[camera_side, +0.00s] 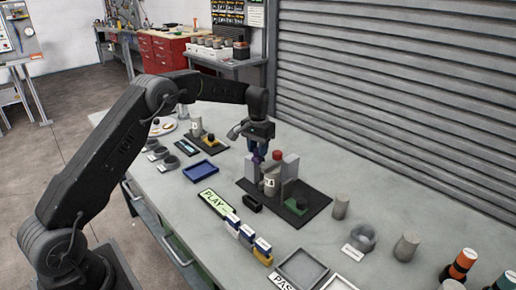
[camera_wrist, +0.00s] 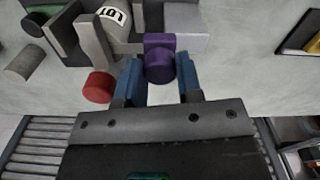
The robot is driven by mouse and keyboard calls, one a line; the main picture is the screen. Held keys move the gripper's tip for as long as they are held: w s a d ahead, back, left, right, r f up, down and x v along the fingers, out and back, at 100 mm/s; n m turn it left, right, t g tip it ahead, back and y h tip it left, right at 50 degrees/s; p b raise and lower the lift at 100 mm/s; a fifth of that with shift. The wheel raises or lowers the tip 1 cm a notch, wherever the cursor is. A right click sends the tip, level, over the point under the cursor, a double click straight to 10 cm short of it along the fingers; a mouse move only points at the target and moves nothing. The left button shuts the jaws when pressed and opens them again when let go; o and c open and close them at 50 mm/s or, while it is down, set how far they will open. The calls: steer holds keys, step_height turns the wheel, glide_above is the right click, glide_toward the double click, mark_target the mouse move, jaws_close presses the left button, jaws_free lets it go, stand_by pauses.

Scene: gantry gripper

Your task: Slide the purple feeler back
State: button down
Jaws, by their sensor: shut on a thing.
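The purple feeler (camera_wrist: 160,62) shows in the wrist view as a purple block with a round knob. My gripper (camera_wrist: 159,70) has its blue fingers on either side of the knob and is shut on it. In the side view the feeler (camera_side: 257,157) is a small purple patch under my gripper (camera_side: 259,146), partly hidden. It is beside a grey block (camera_side: 291,166) and a pale labelled cylinder (camera_side: 271,184) on a black base plate (camera_side: 314,207). The cylinder's label reads LOT in the wrist view (camera_wrist: 112,17).
A red-topped part (camera_side: 277,155) stands close to my gripper; a red round end (camera_wrist: 98,87) shows left of the fingers. A green block (camera_side: 291,191) is on the plate.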

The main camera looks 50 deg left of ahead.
steer(key=shift+a, duration=2.25)
steer(key=c, duration=0.8)
jaws_free()
steer(key=shift+r, duration=0.1)
step_height(320, 180, up, 14)
steer(key=shift+f, duration=0.2)
